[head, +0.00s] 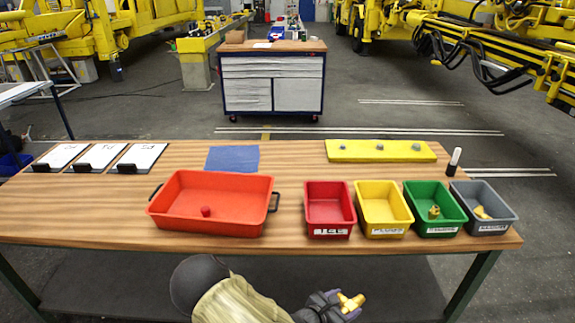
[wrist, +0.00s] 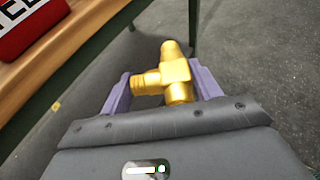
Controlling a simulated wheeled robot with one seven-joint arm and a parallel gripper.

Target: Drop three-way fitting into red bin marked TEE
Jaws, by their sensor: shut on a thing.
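The brass three-way fitting (head: 352,302) is held in my gripper (head: 340,306), below the table's front edge in the head view. In the wrist view the fitting (wrist: 172,75) sits between the purple fingers of my gripper (wrist: 165,88), with its ports sticking out. The red bin (head: 329,205) stands on the table, up and slightly left of my gripper, and looks empty. Its white front label is hard to read in the head view. A corner of the red bin (wrist: 25,30) with part of a label shows at upper left in the wrist view.
A yellow bin (head: 384,206) looks empty. A green bin (head: 418,196) and a grey bin (head: 500,203) hold brass pieces. An orange tray (head: 180,208) with a small red part (head: 206,211) stands left. The table edge (head: 110,238) lies between my gripper and the bins.

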